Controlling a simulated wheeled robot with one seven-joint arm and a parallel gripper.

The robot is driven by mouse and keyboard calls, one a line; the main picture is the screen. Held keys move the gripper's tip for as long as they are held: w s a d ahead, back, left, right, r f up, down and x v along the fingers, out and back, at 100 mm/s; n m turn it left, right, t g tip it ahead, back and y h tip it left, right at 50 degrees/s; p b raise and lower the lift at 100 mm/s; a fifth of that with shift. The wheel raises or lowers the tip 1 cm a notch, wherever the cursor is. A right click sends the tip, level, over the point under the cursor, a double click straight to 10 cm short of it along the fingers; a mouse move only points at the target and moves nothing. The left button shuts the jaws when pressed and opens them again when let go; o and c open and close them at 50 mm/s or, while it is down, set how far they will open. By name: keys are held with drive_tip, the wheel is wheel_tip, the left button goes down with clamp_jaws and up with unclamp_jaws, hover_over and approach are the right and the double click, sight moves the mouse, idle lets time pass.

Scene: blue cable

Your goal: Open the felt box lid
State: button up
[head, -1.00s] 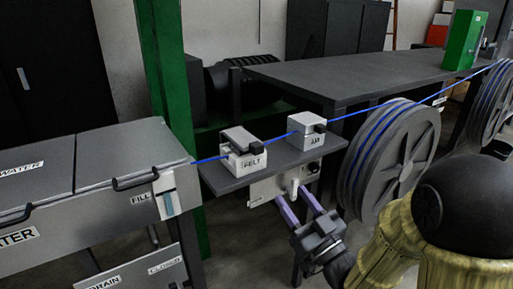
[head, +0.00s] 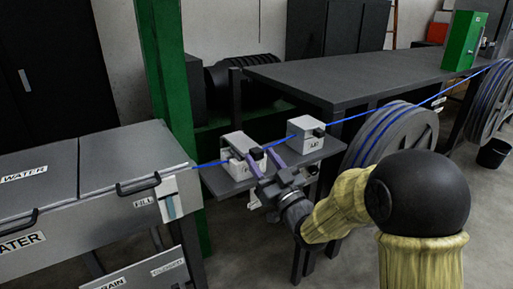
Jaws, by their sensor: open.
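The felt box (head: 232,153) is a small white box on the grey shelf, just right of the green post. Its lid is on top, with a dark handle (head: 257,153) at the right front. My gripper (head: 258,160) reaches up from the lower right, with its two purple fingers apart, one on each side of the handle. I cannot tell whether the fingers touch it. The fingers cover much of the box's front and its FELT label. How fully the lid is closed is hard to tell.
The blue cable (head: 365,112) runs through the felt box and the AIR box (head: 305,133) to its right. The grey water tank (head: 120,160) stands at the left. A large cable reel (head: 395,145) is close to the right of the shelf (head: 290,163).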

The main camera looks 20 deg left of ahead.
sight(260, 155)
drive_tip(key=shift+x, duration=1.8)
drive_tip(key=shift+d, duration=0.1)
drive_tip(key=shift+c, duration=0.5)
clamp_jaws()
drive_tip(key=shift+p, duration=0.3)
